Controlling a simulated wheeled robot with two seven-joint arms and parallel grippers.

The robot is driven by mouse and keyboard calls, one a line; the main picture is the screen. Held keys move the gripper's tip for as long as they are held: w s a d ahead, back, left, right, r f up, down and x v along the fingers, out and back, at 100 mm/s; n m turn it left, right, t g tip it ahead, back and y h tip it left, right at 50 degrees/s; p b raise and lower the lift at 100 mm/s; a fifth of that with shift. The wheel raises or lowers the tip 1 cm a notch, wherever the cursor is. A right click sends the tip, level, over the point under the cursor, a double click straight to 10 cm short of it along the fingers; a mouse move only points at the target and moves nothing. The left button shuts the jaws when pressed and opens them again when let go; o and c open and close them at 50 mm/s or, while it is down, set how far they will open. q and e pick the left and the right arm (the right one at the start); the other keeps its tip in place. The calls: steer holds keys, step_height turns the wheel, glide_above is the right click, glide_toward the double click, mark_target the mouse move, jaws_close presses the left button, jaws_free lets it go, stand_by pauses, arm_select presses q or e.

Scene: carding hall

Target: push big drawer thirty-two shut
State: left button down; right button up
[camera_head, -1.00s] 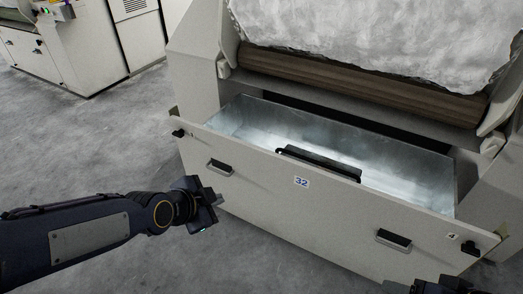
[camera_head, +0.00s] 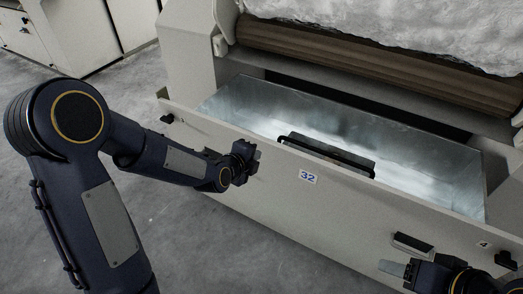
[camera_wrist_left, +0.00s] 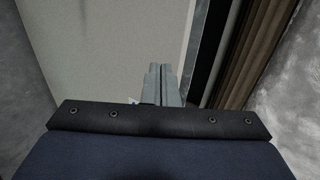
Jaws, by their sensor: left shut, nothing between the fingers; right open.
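The big drawer thirty-two (camera_head: 200,132) is pulled out of the machine, its grey metal inside showing from above. Its pale front carries the blue 32 label (camera_head: 308,177), a black bar along the top edge and a black handle (camera_head: 412,243) at the right. My left gripper (camera_head: 254,158) is shut and empty at the left half of the front, hiding the left handle. In the left wrist view its closed fingers (camera_wrist_left: 162,84) point along the pale panel (camera_wrist_left: 105,45); I cannot tell whether they touch it. My right gripper (camera_head: 396,268) is open, below the right handle.
The pale machine frame (camera_head: 190,50) rises behind the drawer, with a brown roller (camera_head: 370,65) and white fibre (camera_head: 400,25) above. Small black knobs (camera_head: 504,261) sit at the front's ends. Grey floor (camera_head: 190,235) is clear in front. Another pale cabinet (camera_head: 55,35) stands back left.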

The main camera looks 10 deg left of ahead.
mark_target(267, 145)
arm_select(q)
steer(key=w, duration=0.2)
steer(key=w+d, duration=0.1)
steer(key=shift+w+d+f, duration=0.1)
steer(key=shift+w, duration=0.35)
arm_select(e)
steer(key=shift+f, duration=0.4)
arm_select(q)
steer(key=shift+w+d, duration=0.1)
